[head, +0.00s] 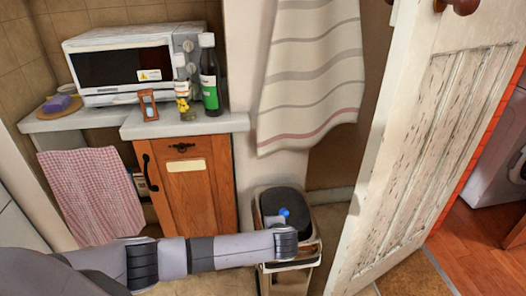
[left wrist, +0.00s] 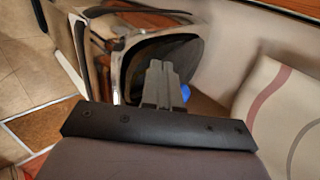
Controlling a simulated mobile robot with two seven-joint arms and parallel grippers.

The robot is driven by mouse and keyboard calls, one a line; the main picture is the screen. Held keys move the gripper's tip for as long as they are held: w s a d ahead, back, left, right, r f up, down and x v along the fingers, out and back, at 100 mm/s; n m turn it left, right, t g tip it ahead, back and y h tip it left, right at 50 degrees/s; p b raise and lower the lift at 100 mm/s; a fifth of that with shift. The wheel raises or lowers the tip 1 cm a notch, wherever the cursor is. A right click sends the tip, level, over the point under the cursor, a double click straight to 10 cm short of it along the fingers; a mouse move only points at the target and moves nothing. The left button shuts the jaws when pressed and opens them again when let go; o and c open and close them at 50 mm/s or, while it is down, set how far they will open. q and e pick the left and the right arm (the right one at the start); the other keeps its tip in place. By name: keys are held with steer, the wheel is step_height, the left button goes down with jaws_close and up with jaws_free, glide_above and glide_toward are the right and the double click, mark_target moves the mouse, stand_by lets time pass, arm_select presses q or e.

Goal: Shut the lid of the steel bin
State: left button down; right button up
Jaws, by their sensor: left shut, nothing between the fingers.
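The steel bin (head: 289,279) stands against the wall, left of the white door. Its lid (head: 291,199) has a dark face and a pale rim and appears raised, tilted back towards the wall. The lid (left wrist: 181,55) and part of the bin (left wrist: 97,52) also show in the left wrist view. My left gripper (head: 270,216) is shut and empty, in front of the lid's dark face; I cannot tell whether it touches. Its closed fingers (left wrist: 161,70) overlap the lid in the wrist view. My forearm hides part of the bin. My right gripper is not in view.
A striped towel (head: 312,75) hangs above the bin. The worn white door (head: 425,150) stands close on the right. On the left, a wooden cabinet (head: 190,200) and counter hold a microwave (head: 125,65) and bottles. A small blue spot (head: 284,212) shows beside my gripper.

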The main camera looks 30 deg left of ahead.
arm_select(q)
steer(key=shift+s+d+f+b, duration=0.1)
steer(key=shift+f+b, duration=0.1)
steer(key=shift+f, duration=0.3)
steer(key=shift+s+f+b, duration=0.1)
steer(key=shift+f+b, duration=0.05)
steer(key=shift+f, duration=0.35)
steer(key=shift+s+d+f+t+y+b, duration=0.1)
steer(key=shift+f+t+y+b, duration=0.4)
steer(key=shift+f+t+b, duration=0.4)
steer(key=shift+f, duration=0.25)
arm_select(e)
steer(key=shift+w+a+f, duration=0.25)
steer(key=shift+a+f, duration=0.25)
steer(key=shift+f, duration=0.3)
arm_select(q)
steer(key=shift+s, duration=0.1)
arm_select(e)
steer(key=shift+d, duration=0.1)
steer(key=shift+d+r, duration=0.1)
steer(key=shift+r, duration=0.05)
